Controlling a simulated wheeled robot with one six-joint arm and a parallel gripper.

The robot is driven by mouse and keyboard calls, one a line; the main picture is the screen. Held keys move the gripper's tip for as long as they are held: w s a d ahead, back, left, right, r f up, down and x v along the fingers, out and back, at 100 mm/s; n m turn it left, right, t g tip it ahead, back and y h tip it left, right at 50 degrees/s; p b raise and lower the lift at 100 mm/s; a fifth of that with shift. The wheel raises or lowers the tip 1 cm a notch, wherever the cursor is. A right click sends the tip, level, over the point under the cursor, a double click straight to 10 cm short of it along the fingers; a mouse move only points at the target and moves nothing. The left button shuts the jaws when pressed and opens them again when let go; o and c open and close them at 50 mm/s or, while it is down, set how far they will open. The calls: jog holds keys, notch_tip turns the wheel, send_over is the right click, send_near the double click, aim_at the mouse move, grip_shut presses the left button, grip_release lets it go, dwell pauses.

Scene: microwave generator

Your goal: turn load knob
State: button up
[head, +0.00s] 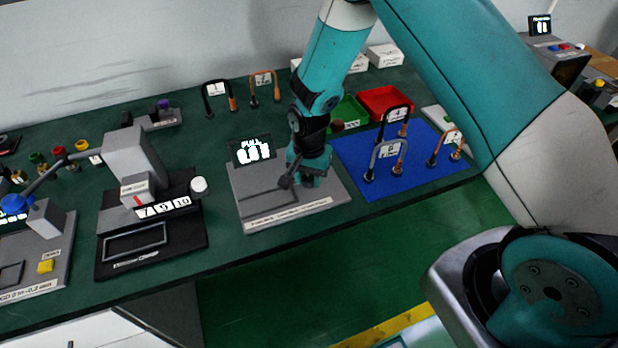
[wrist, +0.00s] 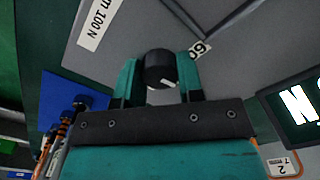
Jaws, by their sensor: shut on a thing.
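The load knob (wrist: 160,66) is a round black knob with a white mark on its lower edge, on a grey panel in the wrist view. My gripper (wrist: 159,78) has its two teal fingers on either side of it and is shut on it. In the head view my gripper (head: 301,182) points down over the grey pull unit (head: 262,204), and the knob there is mostly hidden by the gripper. A small label, seemingly "60", lies beside the knob in the wrist view.
The unit's display (head: 252,151) reads "PULL" above bright digits. To the right is a blue mat (head: 370,178) with several looped leads, with a red bin (head: 385,101) and a green bin (head: 349,113) behind. Left is a black-based device (head: 150,235).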

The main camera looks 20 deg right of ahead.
aim_at(308, 177)
jog(key=shift+m, duration=0.6)
jog(key=o, duration=0.7)
jog(key=shift+c, duration=0.2)
jog(key=shift+r, duration=0.1)
notch_tip(308, 177, up, 17)
jog(key=b, duration=0.2)
jog(key=shift+r+b, duration=0.15)
jog(key=shift+b, duration=0.25)
